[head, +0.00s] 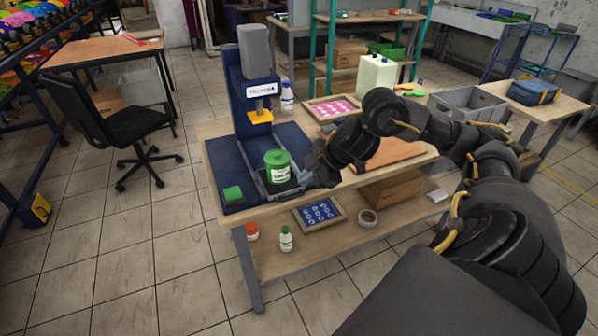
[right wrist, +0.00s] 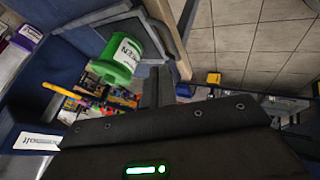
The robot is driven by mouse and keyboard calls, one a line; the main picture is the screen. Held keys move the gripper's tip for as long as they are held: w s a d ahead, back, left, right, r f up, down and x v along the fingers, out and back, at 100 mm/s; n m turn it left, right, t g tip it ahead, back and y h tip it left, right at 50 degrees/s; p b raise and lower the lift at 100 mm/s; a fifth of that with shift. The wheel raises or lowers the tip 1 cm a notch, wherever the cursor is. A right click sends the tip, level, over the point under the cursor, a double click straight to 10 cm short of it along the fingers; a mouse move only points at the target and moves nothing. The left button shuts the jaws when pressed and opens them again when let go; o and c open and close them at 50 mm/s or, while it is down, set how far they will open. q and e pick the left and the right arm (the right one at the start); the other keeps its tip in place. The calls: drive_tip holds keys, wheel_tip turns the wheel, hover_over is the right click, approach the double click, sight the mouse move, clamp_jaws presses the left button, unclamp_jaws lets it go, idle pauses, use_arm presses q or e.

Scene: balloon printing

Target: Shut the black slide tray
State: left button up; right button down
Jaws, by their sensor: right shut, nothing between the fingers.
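The black slide tray (head: 270,191) is on the blue base of the printing machine (head: 245,125), toward the table's front edge. A green tub (head: 278,166) with a white label stands upright on it. In the right wrist view the tub (right wrist: 127,55) appears tilted, with the tray's dark edge (right wrist: 172,42) beside it. My right gripper (head: 314,178) is shut and empty at the tray's right side, close to the tub. Its fingers (right wrist: 157,88) show near the tray in the wrist view; I cannot tell whether they touch it. My left gripper is not in view.
The table (head: 345,204) also holds a framed pink sheet (head: 334,108) and a white canister (head: 376,77). Bottles and a framed blue sheet (head: 319,212) are on the lower shelf.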

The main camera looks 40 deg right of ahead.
sight(283, 194)
drive_tip(key=x, duration=0.8)
drive_tip(key=shift+b, duration=0.35)
drive_tip(key=shift+w+a+f, duration=0.1)
drive_tip(key=shift+w+f, duration=0.1)
drive_tip(key=shift+f, duration=0.15)
